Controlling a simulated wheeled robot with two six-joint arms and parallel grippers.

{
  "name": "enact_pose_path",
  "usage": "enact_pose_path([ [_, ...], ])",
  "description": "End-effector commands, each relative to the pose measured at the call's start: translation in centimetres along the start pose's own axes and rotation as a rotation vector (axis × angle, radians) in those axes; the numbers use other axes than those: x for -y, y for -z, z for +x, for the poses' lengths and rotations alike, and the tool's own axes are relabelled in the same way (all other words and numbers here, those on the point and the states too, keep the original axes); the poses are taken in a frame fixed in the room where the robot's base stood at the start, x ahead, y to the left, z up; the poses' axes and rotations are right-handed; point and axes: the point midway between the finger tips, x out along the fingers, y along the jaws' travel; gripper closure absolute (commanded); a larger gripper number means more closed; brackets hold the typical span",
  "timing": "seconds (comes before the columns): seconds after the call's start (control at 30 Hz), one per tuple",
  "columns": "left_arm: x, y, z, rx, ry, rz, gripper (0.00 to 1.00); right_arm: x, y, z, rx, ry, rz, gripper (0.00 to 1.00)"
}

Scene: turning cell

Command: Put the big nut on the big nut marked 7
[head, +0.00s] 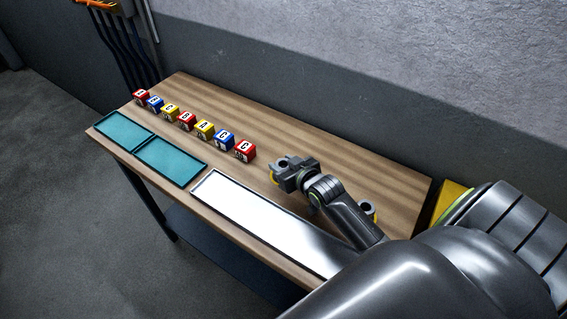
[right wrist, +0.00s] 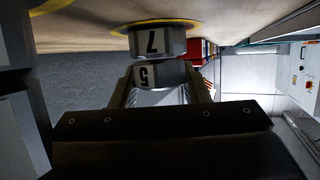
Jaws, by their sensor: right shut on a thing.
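My right gripper (head: 284,168) is over the table's right half in the head view. In the right wrist view, which shows the table at the top, the right gripper (right wrist: 163,92) is shut on a grey big nut marked 5 (right wrist: 155,75). The big nut marked 7 (right wrist: 156,42) sits on a yellow ring (right wrist: 190,24) on the table. The held nut is right over it, roughly lined up. I cannot tell whether they touch. In the head view both nuts are mostly hidden by the gripper. My left gripper is not in view.
Several lettered cubes, such as the red C cube (head: 245,151), stand in a row left of the gripper. Two teal trays (head: 171,162) and a white tray (head: 262,219) lie along the front edge. Another grey part (head: 368,208) shows partly behind my arm.

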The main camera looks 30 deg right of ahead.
Motion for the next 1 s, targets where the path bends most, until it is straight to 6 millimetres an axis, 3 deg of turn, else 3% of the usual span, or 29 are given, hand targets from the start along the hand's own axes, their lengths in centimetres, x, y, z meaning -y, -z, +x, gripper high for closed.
enact_pose_path([
  [0.3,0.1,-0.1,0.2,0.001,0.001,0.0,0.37,0.0,-0.2,0.1,-0.001,0.0,0.0,0.87],
  [0.33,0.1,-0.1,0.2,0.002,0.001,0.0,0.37,0.0,-0.3,0.1,0.001,0.0,0.001,0.57],
  [0.5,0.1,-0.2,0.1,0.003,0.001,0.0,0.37,0.0,-0.2,0.1,0.001,0.0,0.001,0.37],
  [0.83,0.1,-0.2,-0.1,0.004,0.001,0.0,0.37,0.0,0.2,-0.1,-0.001,0.0,0.0,0.37],
  [1.0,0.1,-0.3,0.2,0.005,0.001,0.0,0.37,0.0,-0.1,-1.6,0.001,0.0,0.001,0.37],
])
